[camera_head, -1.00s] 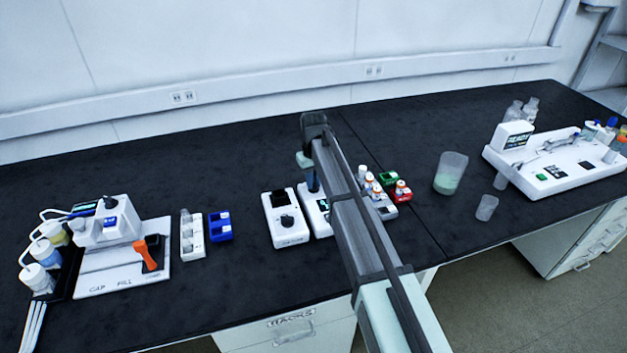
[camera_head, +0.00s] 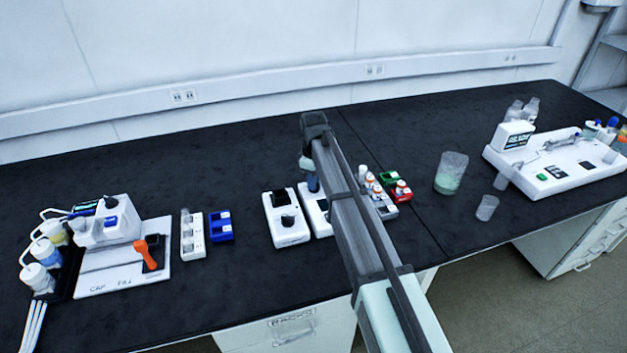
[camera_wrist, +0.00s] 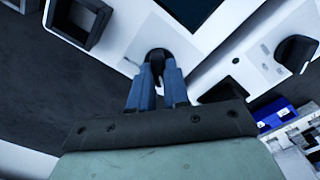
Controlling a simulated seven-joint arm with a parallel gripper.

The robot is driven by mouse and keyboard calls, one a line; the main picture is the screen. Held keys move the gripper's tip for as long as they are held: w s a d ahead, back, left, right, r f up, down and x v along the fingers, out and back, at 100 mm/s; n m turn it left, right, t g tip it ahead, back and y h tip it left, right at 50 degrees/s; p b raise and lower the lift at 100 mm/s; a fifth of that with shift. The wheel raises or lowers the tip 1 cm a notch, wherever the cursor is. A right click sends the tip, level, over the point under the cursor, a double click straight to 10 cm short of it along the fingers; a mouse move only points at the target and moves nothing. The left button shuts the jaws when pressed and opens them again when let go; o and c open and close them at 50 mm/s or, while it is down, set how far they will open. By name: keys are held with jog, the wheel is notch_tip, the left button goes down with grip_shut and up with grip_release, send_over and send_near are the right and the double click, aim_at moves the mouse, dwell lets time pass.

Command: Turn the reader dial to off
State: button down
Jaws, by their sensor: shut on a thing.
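The reader is a white instrument (camera_head: 319,221) with a dark screen, near the middle of the bench. It fills the top of the wrist view (camera_wrist: 125,22), with its dark screen (camera_wrist: 188,8) at the top edge. My gripper (camera_wrist: 157,75) points down with its blue fingers shut on the small dark dial (camera_wrist: 156,56) on the reader's face. The fingers hide part of the dial, and I cannot read its pointer or marks. In the head view my arm covers much of the reader.
A second white instrument (camera_head: 287,233) with a black knob stands close on the left. A rack of capped vials (camera_head: 383,209) and a green block (camera_head: 387,178) are close on the right. A blue rack (camera_head: 221,227) stands further left. The bench front is clear.

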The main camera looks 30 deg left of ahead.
jog(key=shift+n, duration=0.3)
jog(key=c, duration=1.1)
grip_release()
notch_tip(320, 180, up, 14)
jog(key=shift+f, duration=0.1)
